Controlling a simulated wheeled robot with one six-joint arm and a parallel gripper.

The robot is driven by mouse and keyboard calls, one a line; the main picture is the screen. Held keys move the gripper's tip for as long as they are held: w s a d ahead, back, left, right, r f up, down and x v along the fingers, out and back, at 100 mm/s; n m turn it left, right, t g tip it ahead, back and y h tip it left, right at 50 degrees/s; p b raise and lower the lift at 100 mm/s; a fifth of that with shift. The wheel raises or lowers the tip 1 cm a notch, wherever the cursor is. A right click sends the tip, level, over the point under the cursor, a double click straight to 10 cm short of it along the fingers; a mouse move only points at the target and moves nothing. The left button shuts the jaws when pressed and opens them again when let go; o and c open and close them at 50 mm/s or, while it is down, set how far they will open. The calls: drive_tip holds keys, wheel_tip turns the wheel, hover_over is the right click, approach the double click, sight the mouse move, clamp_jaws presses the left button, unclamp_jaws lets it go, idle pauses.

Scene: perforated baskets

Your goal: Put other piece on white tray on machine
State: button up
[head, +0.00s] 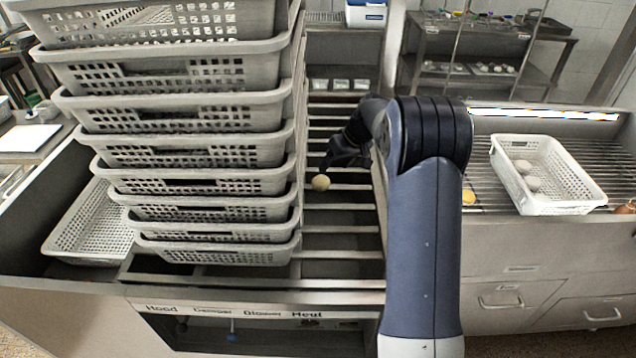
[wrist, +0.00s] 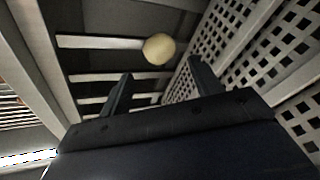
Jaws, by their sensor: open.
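A pale yellow round piece (head: 321,183) is just below and in front of my gripper (head: 334,163), over the slatted machine top, right of the basket stack. In the wrist view the piece (wrist: 158,49) shows just beyond the two spread fingertips (wrist: 160,72). My gripper is open and empty. Whether the piece rests on a slat I cannot tell. The white perforated tray (head: 565,208) stands on the slatted top at the right, with two whitish round pieces (head: 528,176) inside. A small yellow piece (head: 468,197) lies left of that tray, partly hidden by my arm.
A tall stack of grey-white perforated baskets (head: 190,180) stands close left of my gripper. Another basket (head: 85,235) sits low behind it at the far left. A brownish object (head: 625,208) is at the right edge. Open slats (head: 340,235) lie between stack and arm.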

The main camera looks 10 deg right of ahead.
sight(325, 179)
drive_tip(key=p+x, duration=0.1)
drive_tip(key=x, duration=0.3)
drive_tip(key=p+x, duration=0.1)
drive_tip(key=x, duration=0.4)
drive_tip(key=shift+w, duration=0.25)
drive_tip(key=shift+c, duration=0.3)
drive_tip(key=c, duration=0.8)
drive_tip(key=shift+d+r, duration=0.1)
drive_tip(key=shift+d, duration=0.05)
